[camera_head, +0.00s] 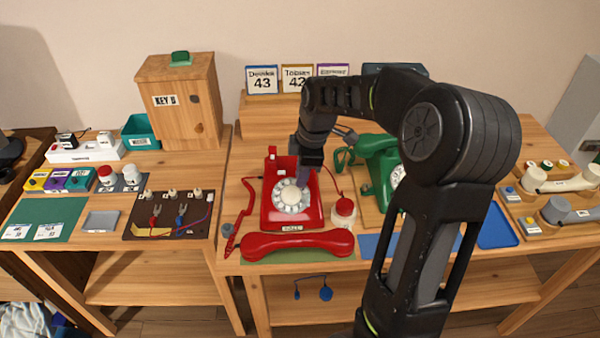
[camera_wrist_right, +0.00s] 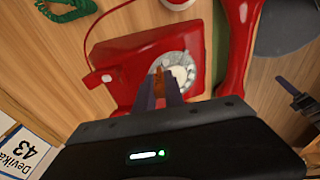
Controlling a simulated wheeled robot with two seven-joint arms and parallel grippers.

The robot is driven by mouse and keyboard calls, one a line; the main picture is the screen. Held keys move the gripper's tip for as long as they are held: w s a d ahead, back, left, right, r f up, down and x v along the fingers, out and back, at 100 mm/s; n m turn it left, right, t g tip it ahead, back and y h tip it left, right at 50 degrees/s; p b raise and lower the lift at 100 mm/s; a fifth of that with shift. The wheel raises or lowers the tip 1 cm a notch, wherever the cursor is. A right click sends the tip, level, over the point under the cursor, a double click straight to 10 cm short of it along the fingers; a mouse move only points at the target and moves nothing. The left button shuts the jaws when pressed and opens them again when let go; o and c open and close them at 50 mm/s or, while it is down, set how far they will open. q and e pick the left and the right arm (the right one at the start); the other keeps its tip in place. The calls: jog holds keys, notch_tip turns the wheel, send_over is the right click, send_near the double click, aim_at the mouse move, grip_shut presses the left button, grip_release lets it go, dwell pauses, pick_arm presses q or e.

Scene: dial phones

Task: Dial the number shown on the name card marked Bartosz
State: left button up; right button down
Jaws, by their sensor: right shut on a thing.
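The red dial phone (camera_head: 314,212) stands on the middle table, with its white dial (camera_head: 291,196) facing up. Its red handset (camera_head: 298,244) lies off the cradle in front of it. My right gripper (camera_head: 305,181) reaches down to the dial. In the right wrist view its fingers (camera_wrist_right: 159,88) are shut on a small orange-brown piece (camera_wrist_right: 158,76) over the dial; I cannot tell whether it touches a hole. Name cards stand behind: Devika 43 (camera_head: 262,80), Tobias 42 (camera_head: 297,79), and a purple-edged card (camera_head: 332,70) mostly hidden by my arm, its name too blurred to be sure. My left gripper is out of view.
A green phone (camera_head: 374,150) stands right of the red one, partly behind my arm. A red round-topped item (camera_head: 344,210) sits close to the red phone's right side. A wooden key cabinet (camera_head: 185,105) stands at the back left.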

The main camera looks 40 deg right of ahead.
jog(key=shift+s, duration=0.1)
jog(key=shift+s+f+b, duration=0.2)
jog(key=shift+s+b, duration=0.15)
jog(key=shift+s, duration=0.1)
jog(key=shift+s+a, duration=0.1)
jog(key=shift+s+f, duration=0.1)
jog(key=shift+f, duration=0.05)
jog(key=shift+s+a+f+b, duration=0.1)
jog(key=shift+s+a+b, duration=0.1)
jog(key=shift+s+b, duration=0.15)
dwell(0.4)
